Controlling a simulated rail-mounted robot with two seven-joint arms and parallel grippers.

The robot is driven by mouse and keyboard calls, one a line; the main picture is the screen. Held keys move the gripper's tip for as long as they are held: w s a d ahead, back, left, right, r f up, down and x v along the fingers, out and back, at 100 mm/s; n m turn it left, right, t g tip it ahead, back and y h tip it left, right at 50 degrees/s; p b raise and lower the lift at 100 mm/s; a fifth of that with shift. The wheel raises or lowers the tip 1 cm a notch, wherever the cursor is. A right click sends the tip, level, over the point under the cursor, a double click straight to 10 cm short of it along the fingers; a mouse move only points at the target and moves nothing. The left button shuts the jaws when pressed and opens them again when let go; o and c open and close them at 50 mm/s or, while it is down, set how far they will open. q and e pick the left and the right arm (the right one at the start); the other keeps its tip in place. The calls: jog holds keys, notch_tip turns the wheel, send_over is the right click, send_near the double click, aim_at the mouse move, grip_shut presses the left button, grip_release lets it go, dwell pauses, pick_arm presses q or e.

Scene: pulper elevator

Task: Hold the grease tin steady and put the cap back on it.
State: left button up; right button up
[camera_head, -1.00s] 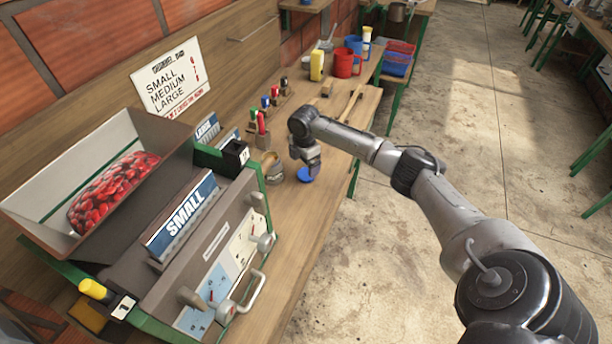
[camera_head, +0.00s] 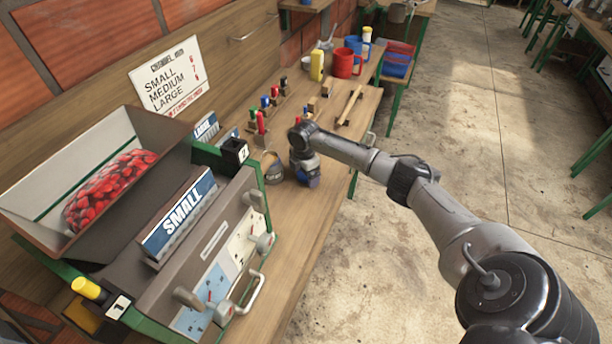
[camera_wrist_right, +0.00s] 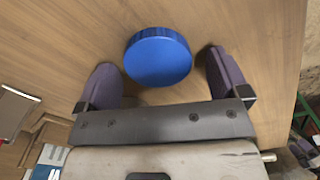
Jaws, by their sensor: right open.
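The blue cap (camera_wrist_right: 158,57) lies flat on the wooden bench in the right wrist view. My right gripper (camera_wrist_right: 160,64) is open, pointing down, with one finger on each side of the cap and gaps between. In the head view the right gripper (camera_head: 308,178) is low over the bench and mostly hides the cap. A small round tin (camera_head: 273,168), which looks like the grease tin, stands on the bench between the machine and the right gripper. Nothing holds it. My left gripper is not in view.
The grading machine (camera_head: 215,255) with the SMALL sign and a hopper of red cherries stands close left of the tin. Several coloured markers (camera_head: 262,122) stand behind it. A wooden rack (camera_head: 350,106) and red mug (camera_head: 343,64) are further back. The bench edge is just right.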

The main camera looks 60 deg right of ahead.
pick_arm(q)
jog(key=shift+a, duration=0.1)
pick_arm(e)
jog(key=c, duration=0.4)
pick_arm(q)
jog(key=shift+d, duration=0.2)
pick_arm(e)
jog(key=c, duration=0.6)
jog(key=shift+o, duration=0.2)
jog(key=shift+r, duration=0.15)
jog(key=shift+r, duration=0.55)
jog(key=r, duration=0.2)
jog(key=s+r+p, duration=0.1)
jog(key=shift+d+r, duration=0.25)
jog(key=shift+d, duration=0.05)
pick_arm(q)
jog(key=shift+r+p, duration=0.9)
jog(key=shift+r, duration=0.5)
pick_arm(e)
jog(key=s+d+r, duration=0.4)
jog(key=s+r, duration=0.2)
jog(key=s, duration=0.3)
jog(key=shift+s, duration=0.3)
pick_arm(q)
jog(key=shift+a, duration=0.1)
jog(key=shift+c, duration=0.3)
pick_arm(e)
jog(key=shift+d+r, duration=0.1)
